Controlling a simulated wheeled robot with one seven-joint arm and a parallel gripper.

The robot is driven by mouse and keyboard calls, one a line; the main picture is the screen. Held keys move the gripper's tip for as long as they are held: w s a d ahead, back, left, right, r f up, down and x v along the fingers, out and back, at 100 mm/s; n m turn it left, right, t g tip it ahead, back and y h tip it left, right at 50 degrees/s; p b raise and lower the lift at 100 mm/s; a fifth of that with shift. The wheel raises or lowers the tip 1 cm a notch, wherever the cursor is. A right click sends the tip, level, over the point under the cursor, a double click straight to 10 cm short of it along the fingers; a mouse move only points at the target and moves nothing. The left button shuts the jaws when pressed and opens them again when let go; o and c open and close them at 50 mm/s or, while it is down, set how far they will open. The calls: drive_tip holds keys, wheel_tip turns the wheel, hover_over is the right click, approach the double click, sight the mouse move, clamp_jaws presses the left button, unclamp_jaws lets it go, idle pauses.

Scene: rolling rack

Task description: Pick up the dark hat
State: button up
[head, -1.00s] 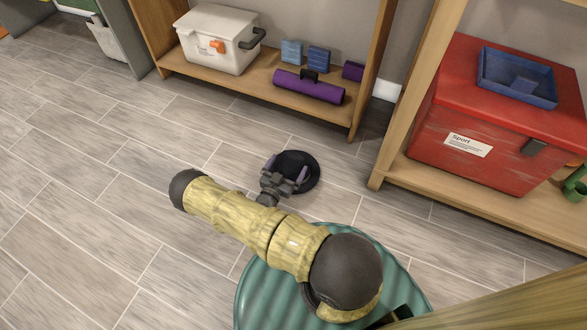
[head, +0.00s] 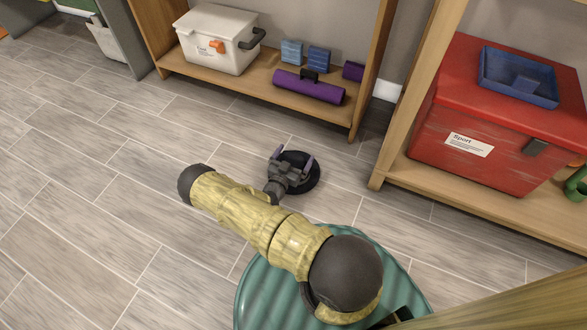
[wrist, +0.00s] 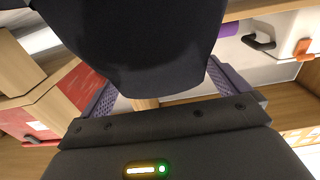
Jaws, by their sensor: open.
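The dark hat (head: 313,178) is on or just above the floor, in front of the shelves; the head view does not settle which. My gripper (head: 293,160) is at the hat, partly covering it, with its purple fingers spread apart. In the wrist view the hat (wrist: 135,45) is a large dark shape reaching down between the two fingers of my open gripper (wrist: 165,85). It hides much of the fingers there, and I cannot tell whether they touch it.
A low wooden shelf (head: 215,85) behind holds a white box (head: 215,45), a purple roll (head: 305,88) and small blue boxes. At the right, a red chest (head: 500,125) with a blue tray (head: 515,75) stands on another shelf. Tiled floor (head: 130,190) at the left is clear.

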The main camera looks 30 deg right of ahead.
drive_tip(key=c, duration=1.1)
wheel_tip(320, 180, up, 10)
drive_tip(key=p, duration=0.6)
drive_tip(key=shift+p, duration=0.3)
